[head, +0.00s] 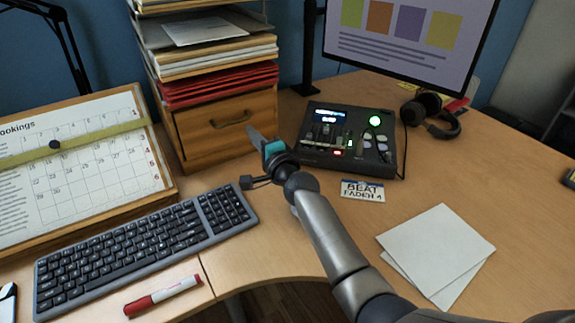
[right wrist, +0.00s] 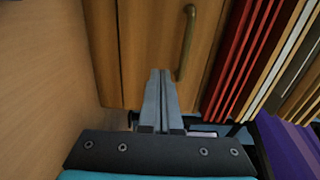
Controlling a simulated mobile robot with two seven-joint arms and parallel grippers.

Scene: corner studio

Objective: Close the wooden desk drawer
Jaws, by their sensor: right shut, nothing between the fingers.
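The wooden desk drawer (head: 205,143) is the front at the bottom of the paper organizer, at the back left of the desk in the head view. It has a curved bronze handle (head: 231,121). I cannot tell whether its front stands out from the frame. In the right wrist view the drawer front (right wrist: 148,35) is straight ahead, with its handle (right wrist: 187,42) close by the fingertips. My right gripper (head: 254,134) is shut and empty at the right part of the drawer front. Its fingers also show in the right wrist view (right wrist: 160,74). Contact is unclear. My left gripper is not in view.
A mixer (head: 345,140) stands right of the gripper. A keyboard (head: 140,250), red marker (head: 162,296) and calendar board (head: 75,165) lie at left. Red folders (head: 220,88) are stacked above the drawer. White papers (head: 437,245) lie at right.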

